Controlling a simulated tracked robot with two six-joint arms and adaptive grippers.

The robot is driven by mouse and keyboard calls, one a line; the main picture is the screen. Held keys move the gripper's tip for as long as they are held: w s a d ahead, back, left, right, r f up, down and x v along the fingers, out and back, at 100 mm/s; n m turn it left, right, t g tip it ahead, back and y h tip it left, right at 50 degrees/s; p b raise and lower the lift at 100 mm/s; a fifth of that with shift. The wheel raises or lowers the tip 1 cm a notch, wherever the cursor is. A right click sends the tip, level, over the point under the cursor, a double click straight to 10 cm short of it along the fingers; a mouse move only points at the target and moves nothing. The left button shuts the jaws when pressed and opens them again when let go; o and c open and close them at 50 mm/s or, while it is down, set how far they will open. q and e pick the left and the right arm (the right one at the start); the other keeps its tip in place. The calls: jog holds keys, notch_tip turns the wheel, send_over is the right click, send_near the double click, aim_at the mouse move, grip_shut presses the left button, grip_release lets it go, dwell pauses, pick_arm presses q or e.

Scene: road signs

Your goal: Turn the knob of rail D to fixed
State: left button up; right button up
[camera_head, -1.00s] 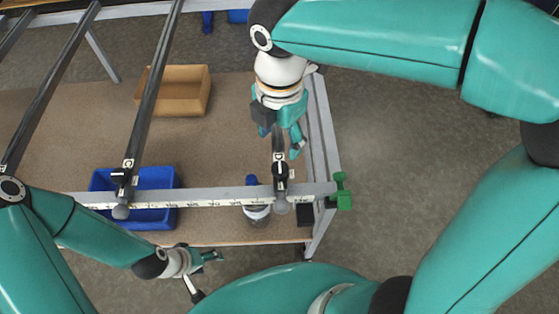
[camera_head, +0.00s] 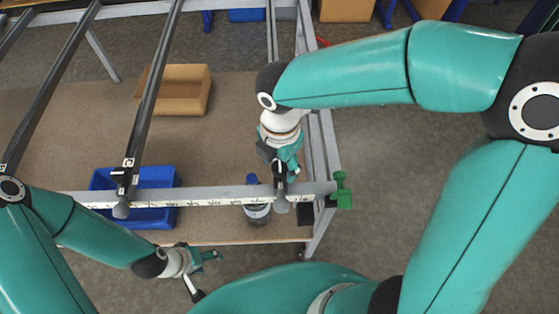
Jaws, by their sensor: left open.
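Rail D (camera_head: 281,205) runs away from the front ruler bar near its right end, and its rounded front end shows below the bar. Its dark knob (camera_head: 280,171) sits just behind the bar and is partly hidden by my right gripper (camera_head: 283,169). That gripper points down at the knob, with a teal finger on its right side. Whether it touches or grips the knob cannot be told. The knob's setting is not readable. My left gripper (camera_head: 203,273) is open and empty in front of the table, low in the view.
The ruler bar (camera_head: 225,196) crosses the front, with a green clamp (camera_head: 341,190) at its right end. Rail C (camera_head: 152,95) stands to the left. A blue bin (camera_head: 155,178), a brown box (camera_head: 181,90) and a bottle (camera_head: 257,213) are below the rails. Floor at right is free.

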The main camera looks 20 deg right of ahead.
jog(key=c, duration=0.9)
jog(key=shift+o, duration=0.2)
jog(key=shift+m, duration=0.3)
jog(key=m+b, duration=0.1)
jog(key=m, duration=0.2)
jog(key=shift+m, duration=0.3)
jog(key=m+b, duration=0.1)
jog(key=m, duration=0.3)
jog(key=shift+b, duration=0.35)
jog(key=m+b, duration=0.1)
jog(key=m, duration=0.4)
jog(key=shift+m, duration=0.4)
jog(key=shift+m+b, duration=0.7)
jog(key=shift+m, duration=1.3)
jog(key=shift+r, duration=0.1)
